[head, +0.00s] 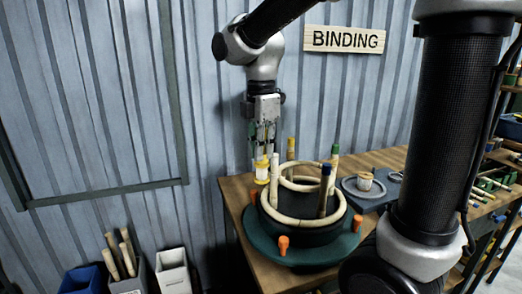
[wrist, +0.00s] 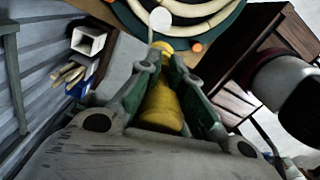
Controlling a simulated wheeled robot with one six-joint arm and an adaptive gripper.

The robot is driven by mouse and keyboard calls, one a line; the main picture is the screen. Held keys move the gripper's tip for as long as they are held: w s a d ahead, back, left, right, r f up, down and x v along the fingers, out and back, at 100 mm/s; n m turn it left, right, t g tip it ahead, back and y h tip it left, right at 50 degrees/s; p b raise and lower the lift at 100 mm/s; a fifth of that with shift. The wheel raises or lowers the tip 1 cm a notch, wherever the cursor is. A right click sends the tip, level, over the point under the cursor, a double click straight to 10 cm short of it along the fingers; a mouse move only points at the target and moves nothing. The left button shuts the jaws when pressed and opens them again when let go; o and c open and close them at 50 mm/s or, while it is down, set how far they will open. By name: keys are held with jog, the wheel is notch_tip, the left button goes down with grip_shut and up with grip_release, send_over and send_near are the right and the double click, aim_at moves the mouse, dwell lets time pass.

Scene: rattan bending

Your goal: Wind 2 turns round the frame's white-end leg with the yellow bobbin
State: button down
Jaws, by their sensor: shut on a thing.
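My gripper (head: 264,146) points down and is shut on the yellow bobbin (head: 262,170), which also shows between the fingers in the wrist view (wrist: 163,105). The rattan frame (head: 294,220) is a pale ring with upright legs, standing on a dark round base. Its white-end leg (head: 274,182) stands at the left of the ring; its white tip shows just beyond the bobbin in the wrist view (wrist: 160,18). The bobbin is beside this leg, at its left in the head view. I cannot tell whether they touch, nor see any strand wound on the leg.
Other legs have yellow (head: 291,142), green (head: 335,150) and blue (head: 326,169) ends. Orange clamps (head: 283,244) ring the green turntable (head: 262,246) on the wooden table (head: 236,190). A coil with a spool (head: 364,181) lies at right. Bins (head: 172,272) stand on the floor at left.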

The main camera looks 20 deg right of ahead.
jog(key=shift+r, duration=5.3)
